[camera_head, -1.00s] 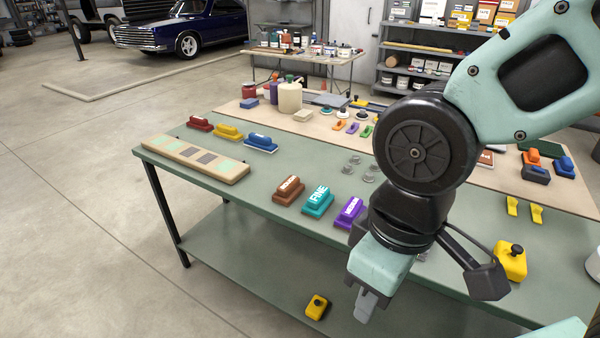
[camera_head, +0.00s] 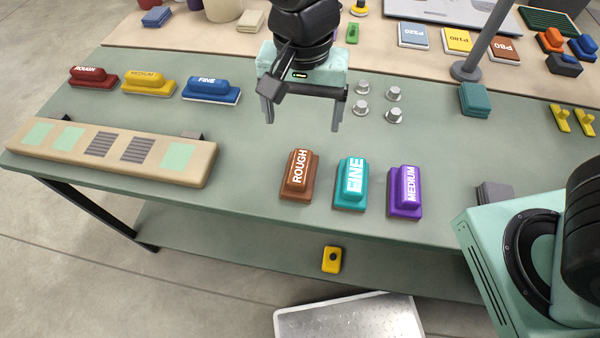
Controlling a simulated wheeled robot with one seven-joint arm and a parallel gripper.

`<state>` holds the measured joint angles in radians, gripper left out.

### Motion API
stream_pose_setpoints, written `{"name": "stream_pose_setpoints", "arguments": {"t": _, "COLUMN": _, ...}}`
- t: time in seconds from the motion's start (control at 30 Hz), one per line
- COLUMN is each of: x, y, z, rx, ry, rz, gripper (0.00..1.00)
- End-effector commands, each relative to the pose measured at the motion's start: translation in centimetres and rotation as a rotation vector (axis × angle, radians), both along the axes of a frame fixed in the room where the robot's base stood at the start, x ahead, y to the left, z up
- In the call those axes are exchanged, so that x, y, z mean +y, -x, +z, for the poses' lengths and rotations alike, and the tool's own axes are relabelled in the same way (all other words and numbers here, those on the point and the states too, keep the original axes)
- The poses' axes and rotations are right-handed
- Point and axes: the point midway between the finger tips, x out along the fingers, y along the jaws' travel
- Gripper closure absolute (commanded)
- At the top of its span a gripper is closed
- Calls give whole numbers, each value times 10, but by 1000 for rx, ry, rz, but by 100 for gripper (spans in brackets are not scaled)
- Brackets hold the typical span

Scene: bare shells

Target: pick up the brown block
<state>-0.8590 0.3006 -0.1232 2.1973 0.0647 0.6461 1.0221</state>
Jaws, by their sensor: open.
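The brown block (camera_head: 299,177), marked ROUGH, lies on the green table (camera_head: 250,215) near its front edge. A teal block (camera_head: 350,184) marked FINE and a purple block (camera_head: 405,192) marked MEDIUM lie to its right in the same row. My gripper (camera_head: 302,122) is open and empty, with its two fingers spread and pointing down. In the picture it shows just above and behind the brown block, apart from it. The brown block is fully in view.
A long beige board (camera_head: 110,153) with coloured patches lies at the left. Red (camera_head: 93,77), yellow (camera_head: 148,82) and blue (camera_head: 210,88) blocks lie behind it. Several small metal knobs (camera_head: 362,108) stand right of my gripper. A metal post (camera_head: 485,40) rises at the back right.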

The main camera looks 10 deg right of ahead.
Motion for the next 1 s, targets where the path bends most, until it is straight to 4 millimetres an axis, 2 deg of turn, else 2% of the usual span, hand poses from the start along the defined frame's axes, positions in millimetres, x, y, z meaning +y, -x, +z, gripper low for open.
{"name": "stream_pose_setpoints", "arguments": {"t": 0.17, "x": 0, "y": -1, "z": -27, "rx": 3, "ry": 9, "rz": -19, "gripper": 16}}
{"name": "stream_pose_setpoints", "arguments": {"t": 0.5, "x": 0, "y": -1, "z": -97, "rx": 2, "ry": 7, "rz": -18, "gripper": 16}}
{"name": "stream_pose_setpoints", "arguments": {"t": 0.63, "x": 0, "y": -1, "z": -113, "rx": 2, "ry": 5, "rz": -17, "gripper": 16}}
{"name": "stream_pose_setpoints", "arguments": {"t": 0.87, "x": 1, "y": -1, "z": -125, "rx": 0, "ry": 3, "rz": -16, "gripper": 16}}
{"name": "stream_pose_setpoints", "arguments": {"t": 1.0, "x": 1, "y": -1, "z": -140, "rx": 3, "ry": 5, "rz": -16, "gripper": 16}}
